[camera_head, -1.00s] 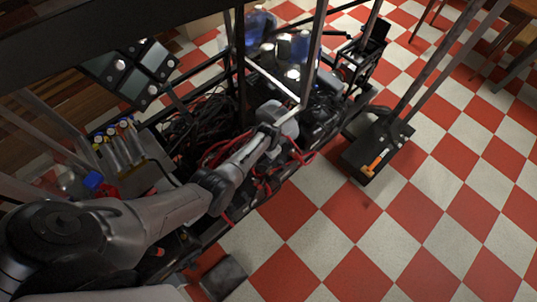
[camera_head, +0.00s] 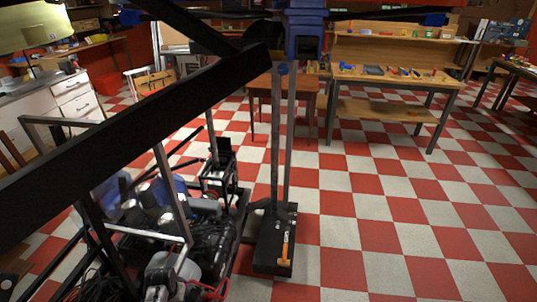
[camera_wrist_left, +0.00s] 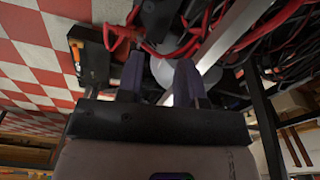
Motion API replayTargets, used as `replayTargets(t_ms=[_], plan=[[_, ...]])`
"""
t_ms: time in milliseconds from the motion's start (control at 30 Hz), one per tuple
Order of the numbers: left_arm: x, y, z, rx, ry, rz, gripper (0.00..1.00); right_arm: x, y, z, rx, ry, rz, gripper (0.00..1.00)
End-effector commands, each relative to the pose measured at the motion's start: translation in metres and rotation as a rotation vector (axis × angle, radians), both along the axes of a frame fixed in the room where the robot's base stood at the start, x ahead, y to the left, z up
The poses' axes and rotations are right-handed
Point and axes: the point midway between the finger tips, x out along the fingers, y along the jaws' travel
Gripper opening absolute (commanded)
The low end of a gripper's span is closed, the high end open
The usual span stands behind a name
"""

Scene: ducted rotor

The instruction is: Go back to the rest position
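My left gripper (camera_wrist_left: 160,68) shows in the left wrist view, with its two dark fingers standing apart. A pale, blurred surface shows behind the gap, and nothing is clearly gripped. Red cables (camera_wrist_left: 175,48) and a light metal bar (camera_wrist_left: 235,40) lie just beyond the fingertips. In the head view a pale part at the bottom left, beside the metal frame (camera_head: 150,234), seems to be my left wrist; its fingers cannot be made out there. My right gripper is in neither view.
A black base with an orange-handled tool (camera_head: 285,250) carries upright posts (camera_head: 276,150). Dark cables (camera_head: 210,245) fill the framed machine at the lower left. A wooden workbench (camera_head: 390,80) stands at the back. The checkered floor (camera_head: 400,220) at right is clear.

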Motion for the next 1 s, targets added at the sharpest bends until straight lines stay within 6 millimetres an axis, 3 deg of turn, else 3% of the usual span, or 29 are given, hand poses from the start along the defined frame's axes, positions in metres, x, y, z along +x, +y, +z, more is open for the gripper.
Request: replayTargets(t_ms=[100, 233, 333, 433, 567, 733, 867, 1000], plan=[[0.03, 0.001, 0.061, 0.031, -0.131, 0.02, 0.34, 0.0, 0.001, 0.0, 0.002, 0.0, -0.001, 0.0], [0.053, -0.004, 0.138, 0.066, -0.298, 0.029, 0.34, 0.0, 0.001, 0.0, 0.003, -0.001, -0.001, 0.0], [0.049, -0.013, 0.183, 0.089, -0.407, 0.021, 0.34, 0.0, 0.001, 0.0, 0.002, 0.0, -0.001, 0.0], [0.032, -0.027, 0.217, 0.107, -0.498, 0.002, 0.34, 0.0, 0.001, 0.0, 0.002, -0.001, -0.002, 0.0], [-0.007, -0.05, 0.245, 0.123, -0.595, -0.042, 0.34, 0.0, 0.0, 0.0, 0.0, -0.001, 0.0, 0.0], [-0.084, -0.085, 0.26, 0.121, -0.678, -0.128, 0.34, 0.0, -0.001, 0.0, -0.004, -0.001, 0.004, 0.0], [-0.154, -0.109, 0.252, 0.095, -0.682, -0.19, 0.34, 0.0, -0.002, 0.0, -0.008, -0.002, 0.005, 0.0], [-0.216, -0.123, 0.223, 0.061, -0.593, -0.229, 0.34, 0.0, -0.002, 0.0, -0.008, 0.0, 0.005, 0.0]])
